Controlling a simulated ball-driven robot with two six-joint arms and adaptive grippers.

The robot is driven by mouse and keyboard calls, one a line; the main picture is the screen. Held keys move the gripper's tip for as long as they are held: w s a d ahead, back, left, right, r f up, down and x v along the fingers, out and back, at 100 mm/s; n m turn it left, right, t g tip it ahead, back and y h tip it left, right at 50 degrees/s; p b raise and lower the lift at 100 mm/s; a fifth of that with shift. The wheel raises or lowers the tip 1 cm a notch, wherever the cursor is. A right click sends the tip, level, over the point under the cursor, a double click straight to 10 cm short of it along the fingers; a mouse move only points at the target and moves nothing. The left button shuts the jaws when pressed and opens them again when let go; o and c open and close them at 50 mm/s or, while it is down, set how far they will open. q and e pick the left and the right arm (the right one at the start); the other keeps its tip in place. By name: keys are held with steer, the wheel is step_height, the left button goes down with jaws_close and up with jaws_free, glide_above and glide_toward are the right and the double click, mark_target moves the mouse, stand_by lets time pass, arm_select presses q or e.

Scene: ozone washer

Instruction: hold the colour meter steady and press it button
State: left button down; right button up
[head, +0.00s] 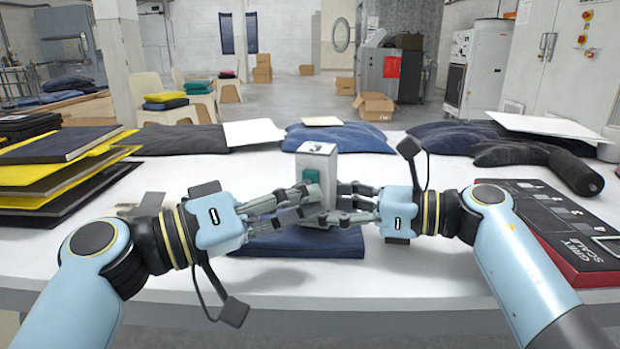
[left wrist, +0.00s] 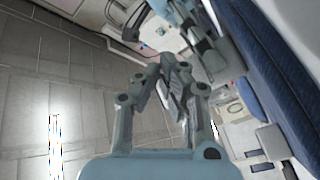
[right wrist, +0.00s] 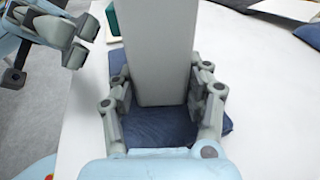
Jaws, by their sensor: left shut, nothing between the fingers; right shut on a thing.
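The colour meter (head: 317,158) is an upright pale grey box with a dark mark on top and a teal patch (head: 310,176) on its front. It stands over a folded dark blue cloth (head: 300,243). My right gripper (head: 335,200) is shut on the meter; the right wrist view shows its fingers on both sides of the grey body (right wrist: 158,50). My left gripper (head: 305,197) is shut and empty, its fingers close in front of the meter's lower part and partly hiding it. Whether they touch it I cannot tell. The left wrist view shows its fingers (left wrist: 172,65) closed together.
Yellow and dark folders (head: 60,165) are stacked at the left of the white table (head: 420,270). Blue cloths (head: 340,138) line the back.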

arm_select(q)
steer(key=shift+s, duration=0.15)
arm_select(e)
steer(key=shift+f, duration=0.1)
arm_select(q)
steer(key=shift+s+a, duration=0.2)
steer(key=shift+s, duration=0.6)
steer(key=shift+s+a, duration=0.25)
steer(key=shift+s, duration=0.6)
steer(key=shift+s+a, duration=0.2)
steer(key=shift+s, duration=0.6)
arm_select(e)
steer(key=o, duration=1)
steer(key=shift+c, duration=0.2)
